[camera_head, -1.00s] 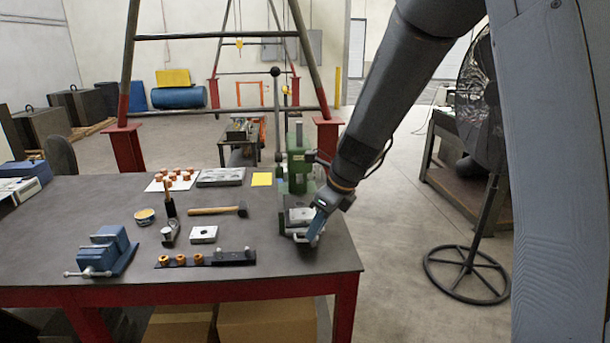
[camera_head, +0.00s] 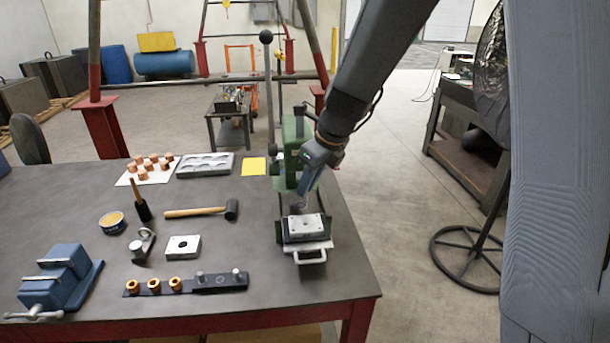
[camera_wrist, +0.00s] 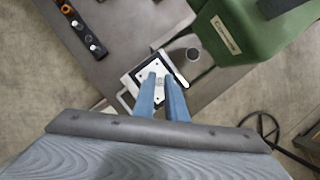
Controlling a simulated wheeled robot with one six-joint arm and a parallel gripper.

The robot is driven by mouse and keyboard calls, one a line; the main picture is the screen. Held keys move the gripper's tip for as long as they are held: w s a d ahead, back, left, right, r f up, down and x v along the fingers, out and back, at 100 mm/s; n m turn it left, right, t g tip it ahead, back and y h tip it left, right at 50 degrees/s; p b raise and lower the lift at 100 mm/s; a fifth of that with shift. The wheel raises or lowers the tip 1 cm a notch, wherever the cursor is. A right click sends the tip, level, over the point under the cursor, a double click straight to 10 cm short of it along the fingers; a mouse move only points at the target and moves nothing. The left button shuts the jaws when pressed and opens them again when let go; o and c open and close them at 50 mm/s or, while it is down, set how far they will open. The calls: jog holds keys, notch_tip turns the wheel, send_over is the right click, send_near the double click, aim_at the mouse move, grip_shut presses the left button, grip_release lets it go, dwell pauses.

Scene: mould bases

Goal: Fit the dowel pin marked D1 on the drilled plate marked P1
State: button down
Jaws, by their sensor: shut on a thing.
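My gripper (camera_head: 303,193) is above the back part of a pale drilled plate (camera_head: 305,227), in front of the green press. In the wrist view, my gripper's two blue fingers (camera_wrist: 161,84) reach over the same plate (camera_wrist: 148,76). The fingers are shut on a small grey piece, seemingly a dowel pin, largely hidden between the tips. The plate has several small holes and lies level on a carrier with a front handle (camera_head: 311,257). Two silver pins (camera_head: 200,277) (camera_head: 237,273) stand in a dark strip (camera_head: 218,286). I cannot read any D1 or P1 mark.
The green press (camera_head: 293,150) with its tall lever stands behind the plate. Left on the table are a pale block with a dark hole (camera_head: 183,247), a mallet (camera_head: 200,211), a blue vise (camera_head: 58,280) and orange bushings (camera_head: 154,286). The table's right edge is close.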

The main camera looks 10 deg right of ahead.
jog(key=shift+f+b, duration=3.05)
jog(key=shift+b, duration=0.75)
jog(key=shift+p, duration=0.35)
jog(key=shift+f, duration=0.8)
jog(key=c, duration=1.7)
grip_release()
